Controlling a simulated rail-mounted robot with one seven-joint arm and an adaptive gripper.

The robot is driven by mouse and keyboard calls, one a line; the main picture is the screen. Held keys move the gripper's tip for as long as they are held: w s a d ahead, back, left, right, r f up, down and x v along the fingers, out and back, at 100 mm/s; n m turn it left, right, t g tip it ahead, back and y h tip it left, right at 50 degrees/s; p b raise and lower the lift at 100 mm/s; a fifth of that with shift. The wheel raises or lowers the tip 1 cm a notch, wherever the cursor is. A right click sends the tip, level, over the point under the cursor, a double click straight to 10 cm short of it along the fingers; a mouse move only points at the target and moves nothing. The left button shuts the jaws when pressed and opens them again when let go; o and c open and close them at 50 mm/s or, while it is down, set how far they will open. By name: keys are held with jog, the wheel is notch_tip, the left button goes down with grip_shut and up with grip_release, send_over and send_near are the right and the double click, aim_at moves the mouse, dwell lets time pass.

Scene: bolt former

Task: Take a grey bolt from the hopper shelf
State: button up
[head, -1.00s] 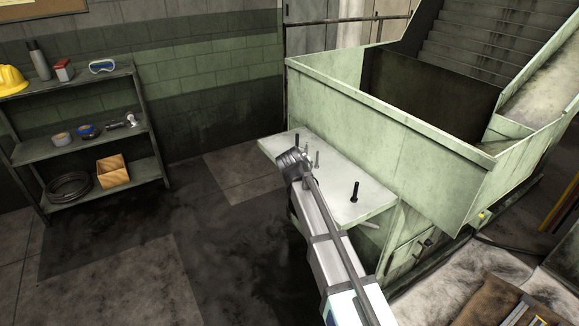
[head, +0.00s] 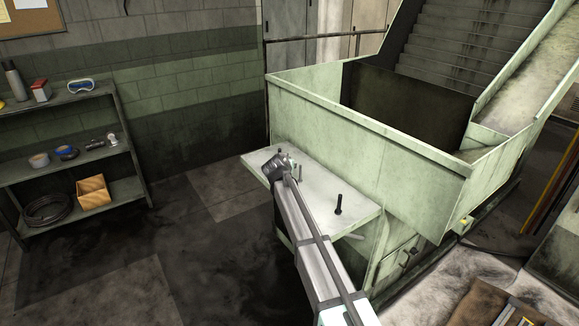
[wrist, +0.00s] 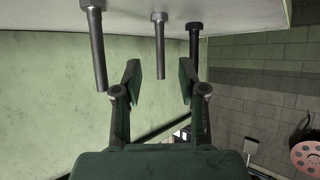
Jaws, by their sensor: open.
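The pale hopper shelf (head: 335,219) juts from the front of the green hopper, and bolts stand on it, heads down. A black bolt (head: 339,204) stands alone on the near part. A grey bolt (head: 299,172) shows just right of my gripper (head: 280,165), which hides part of the shelf. The wrist view looks upside down, with the shelf at the top. There, a grey bolt (wrist: 160,45) lines up with the gap between the open fingers of my gripper (wrist: 160,82). Another grey bolt (wrist: 95,50) is left of the fingers. A black bolt (wrist: 194,40) is behind the right finger.
The green hopper wall (head: 365,140) rises directly behind the shelf. A rack (head: 75,150) with tools, goggles and a cardboard box (head: 93,192) stands at the left wall. The floor between rack and shelf is clear.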

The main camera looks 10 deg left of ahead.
jog(key=shift+p+x, duration=0.7)
jog(key=shift+x, duration=2.05)
grip_shut()
